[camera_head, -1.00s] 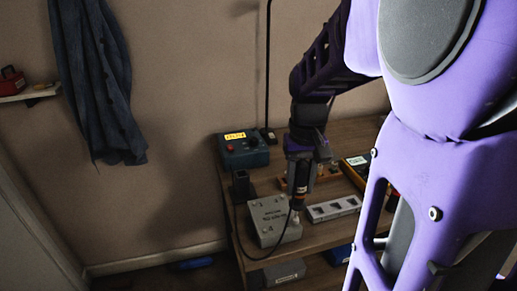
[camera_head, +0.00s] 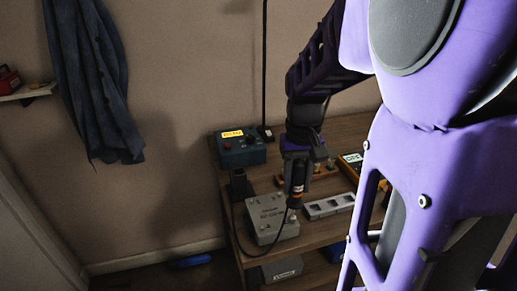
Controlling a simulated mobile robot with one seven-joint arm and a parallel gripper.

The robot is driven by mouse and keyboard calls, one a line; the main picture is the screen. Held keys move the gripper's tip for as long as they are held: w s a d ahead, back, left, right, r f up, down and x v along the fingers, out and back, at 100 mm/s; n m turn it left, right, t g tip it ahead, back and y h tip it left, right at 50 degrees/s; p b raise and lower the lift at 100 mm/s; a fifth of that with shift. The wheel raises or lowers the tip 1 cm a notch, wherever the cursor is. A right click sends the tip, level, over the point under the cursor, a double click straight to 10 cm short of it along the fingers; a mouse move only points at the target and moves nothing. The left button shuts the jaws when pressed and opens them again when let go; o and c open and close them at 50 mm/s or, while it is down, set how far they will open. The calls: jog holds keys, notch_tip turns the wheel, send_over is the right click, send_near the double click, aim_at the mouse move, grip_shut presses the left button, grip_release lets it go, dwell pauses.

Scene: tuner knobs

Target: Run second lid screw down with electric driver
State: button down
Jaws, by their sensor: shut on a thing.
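A grey box with a lettered lid (camera_head: 268,217) sits at the front left of the wooden bench (camera_head: 229,201). My gripper (camera_head: 297,168) is shut on a dark electric driver with an orange band (camera_head: 297,184). The driver points down over the right side of the lid, and its cord loops left across the bench. At this size I cannot tell whether the bit touches a screw. The lid screws are too small to make out.
A teal control box with a yellow label (camera_head: 239,150) stands at the back left. A dark holder (camera_head: 239,186) stands left of the grey box. A grey tray with compartments (camera_head: 330,206) lies to its right.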

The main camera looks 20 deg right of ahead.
aim_at(299, 161)
jog(key=shift+f, duration=0.1)
dwell(0.4)
jog(key=shift+r+p, duration=2.35)
jog(key=shift+r, duration=0.2)
jog(key=shift+w, duration=0.1)
